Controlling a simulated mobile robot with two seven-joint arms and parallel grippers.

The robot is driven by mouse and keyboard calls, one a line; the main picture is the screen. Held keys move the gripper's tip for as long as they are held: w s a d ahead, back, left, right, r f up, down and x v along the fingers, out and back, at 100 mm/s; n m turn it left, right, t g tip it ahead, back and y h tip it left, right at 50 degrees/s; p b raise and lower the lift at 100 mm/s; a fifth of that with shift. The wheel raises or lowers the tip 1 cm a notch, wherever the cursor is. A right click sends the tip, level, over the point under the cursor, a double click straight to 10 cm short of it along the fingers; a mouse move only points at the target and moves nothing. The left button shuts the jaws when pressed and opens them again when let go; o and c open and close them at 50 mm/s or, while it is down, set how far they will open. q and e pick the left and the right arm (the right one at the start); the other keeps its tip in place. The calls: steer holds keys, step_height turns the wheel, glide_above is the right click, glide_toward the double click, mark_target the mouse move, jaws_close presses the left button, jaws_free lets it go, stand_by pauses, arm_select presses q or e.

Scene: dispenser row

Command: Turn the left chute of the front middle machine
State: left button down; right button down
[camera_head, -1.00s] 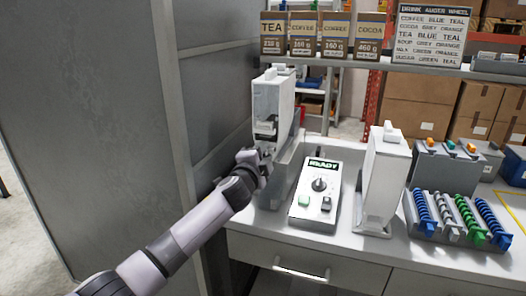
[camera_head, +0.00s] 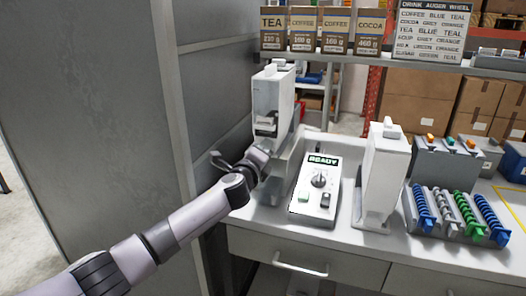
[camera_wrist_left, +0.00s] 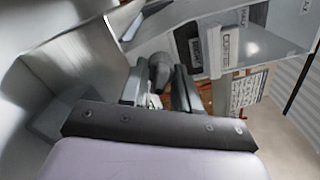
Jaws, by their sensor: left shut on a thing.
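A white dispenser machine (camera_head: 273,95) with a tall hopper stands at the left end of the counter, against the grey wall panel. My left gripper (camera_head: 266,147) is at its lower front, below the hopper. In the left wrist view, the gripper's two jaws (camera_wrist_left: 158,88) are closed around a dark grey rounded piece (camera_wrist_left: 160,68), which looks like the chute. In the head view the chute is hidden behind my wrist, so its direction cannot be told. My right gripper is not in view.
A control box (camera_head: 316,188) reading READY sits right of the gripper. A second white hopper (camera_head: 384,172) stands further right, beside a rack of coloured augers (camera_head: 450,226). Labelled bags (camera_head: 304,30) line the shelf above. The grey wall panel (camera_head: 110,110) is close on the left.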

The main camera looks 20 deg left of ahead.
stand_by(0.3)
arm_select(q)
steer(key=c, duration=1.2)
jaws_free()
steer(key=shift+o, duration=0.2)
steer(key=s, duration=0.7)
steer(key=shift+s+a, duration=0.1)
steer(key=shift+f, duration=0.15)
